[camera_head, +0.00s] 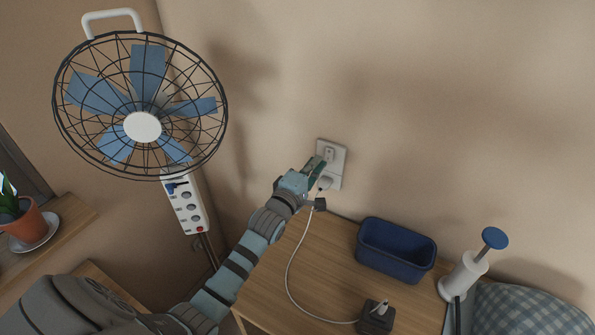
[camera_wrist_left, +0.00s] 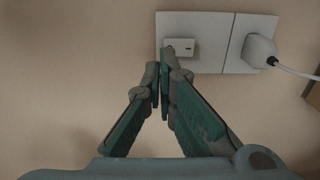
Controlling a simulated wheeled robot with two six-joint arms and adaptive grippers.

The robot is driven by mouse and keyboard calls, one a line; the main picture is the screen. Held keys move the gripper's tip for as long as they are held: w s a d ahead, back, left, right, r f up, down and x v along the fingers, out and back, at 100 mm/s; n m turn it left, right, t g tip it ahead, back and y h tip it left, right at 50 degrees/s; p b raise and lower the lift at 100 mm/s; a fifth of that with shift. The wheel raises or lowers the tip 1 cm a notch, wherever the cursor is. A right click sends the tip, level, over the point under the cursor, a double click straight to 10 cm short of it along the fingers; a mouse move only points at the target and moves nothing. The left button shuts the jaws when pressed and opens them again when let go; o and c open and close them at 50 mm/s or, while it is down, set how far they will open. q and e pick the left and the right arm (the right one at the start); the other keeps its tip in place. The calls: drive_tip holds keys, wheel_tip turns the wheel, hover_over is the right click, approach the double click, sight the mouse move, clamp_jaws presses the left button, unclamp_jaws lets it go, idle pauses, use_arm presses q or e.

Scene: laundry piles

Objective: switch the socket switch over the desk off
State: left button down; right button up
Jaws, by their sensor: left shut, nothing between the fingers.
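The white wall plate (camera_head: 337,178) is fixed to the wall just above the desk (camera_head: 290,275). In the left wrist view the plate (camera_wrist_left: 210,65) has two parts: one carries a small white rocker switch (camera_wrist_left: 184,46) with a dark mark near its right end, the other holds a white plug (camera_wrist_left: 261,50) with a cable. My left gripper (camera_head: 317,164) is at the plate. Its fingertips (camera_wrist_left: 164,62) are together and empty, by the switch's lower left edge. I cannot tell whether they touch it. My right gripper is not in view.
A blue bin (camera_head: 396,256), a white pump-like object (camera_head: 463,275) and a dark block (camera_head: 376,318) with the cable's other end stand on the desk. A fan (camera_head: 142,127) and a power strip (camera_head: 186,207) are left of my arm. A plant pot (camera_head: 26,225) is far left.

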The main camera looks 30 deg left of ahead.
use_arm(q)
drive_tip(key=s, duration=0.8)
drive_tip(key=shift+s+d+r, duration=0.15)
drive_tip(key=shift+d+r, duration=0.15)
drive_tip(key=shift+r, duration=0.1)
drive_tip(key=shift+f, duration=0.1)
